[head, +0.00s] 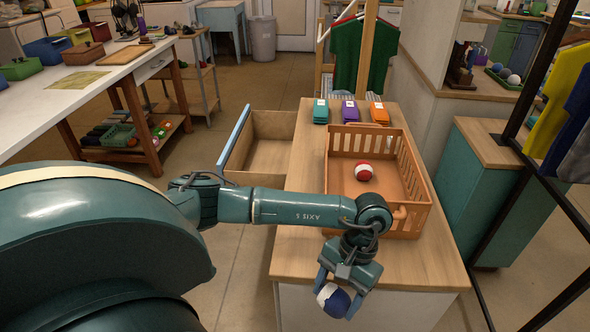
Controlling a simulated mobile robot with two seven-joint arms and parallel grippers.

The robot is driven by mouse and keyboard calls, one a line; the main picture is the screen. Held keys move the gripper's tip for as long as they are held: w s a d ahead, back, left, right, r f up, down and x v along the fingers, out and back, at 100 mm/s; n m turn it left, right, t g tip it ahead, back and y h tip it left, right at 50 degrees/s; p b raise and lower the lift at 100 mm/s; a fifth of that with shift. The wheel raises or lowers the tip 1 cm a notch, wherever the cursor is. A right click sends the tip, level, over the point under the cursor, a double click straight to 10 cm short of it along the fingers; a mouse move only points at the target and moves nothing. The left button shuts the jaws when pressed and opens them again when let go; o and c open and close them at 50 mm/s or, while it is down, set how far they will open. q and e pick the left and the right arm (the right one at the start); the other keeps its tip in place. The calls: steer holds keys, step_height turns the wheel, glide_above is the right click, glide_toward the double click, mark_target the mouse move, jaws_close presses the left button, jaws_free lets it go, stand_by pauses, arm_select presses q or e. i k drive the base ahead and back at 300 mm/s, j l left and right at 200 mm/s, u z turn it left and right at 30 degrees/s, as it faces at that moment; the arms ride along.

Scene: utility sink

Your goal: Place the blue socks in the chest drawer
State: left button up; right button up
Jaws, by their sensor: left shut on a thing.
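My left gripper (342,289) is shut on a rolled ball of blue socks (336,302), blue with a white band. It holds the ball at the near end of the chest top, in front of the orange basket. How high the ball is above the wood I cannot tell. The chest drawer (270,158) is pulled out on the left side of the chest (305,243), and the part of its inside that shows looks empty. My left forearm crosses in front of its near end. My right gripper is not in view.
The orange slatted basket (414,215) on the chest holds a red and white ball (364,171). A black frame post (520,130) stands at right. A strip of chest top left of the basket is clear.

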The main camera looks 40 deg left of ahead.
mark_target(278, 168)
steer(key=k+j+z, duration=0.15)
steer(key=z, duration=0.25)
steer(key=k+j+z, duration=0.15)
steer(key=z, duration=0.2)
steer(key=k+j+z, duration=0.1)
steer(key=z, duration=0.3)
steer(key=k+j+z, duration=0.1)
steer(key=z, duration=0.3)
steer(key=k+z, duration=0.25)
steer(key=z, duration=0.15)
steer(key=k+z, duration=0.25)
steer(key=z, duration=0.15)
steer(key=k+j+z, duration=0.15)
steer(key=k+z, duration=0.2)
steer(key=z, duration=0.15)
steer(key=k+z, duration=0.3)
steer(key=z, duration=0.2)
steer(key=k+j+z, duration=0.1)
steer(key=k+z, duration=0.35)
steer(key=k, duration=0.4)
steer(key=k+j+u, duration=1.15)
steer(key=j, duration=0.2)
steer(key=k+j+u, duration=0.1)
steer(key=j+u, duration=0.15)
steer(key=j, duration=0.2)
steer(key=j+u, duration=0.2)
steer(key=j, duration=0.3)
steer(key=k, duration=0.05)
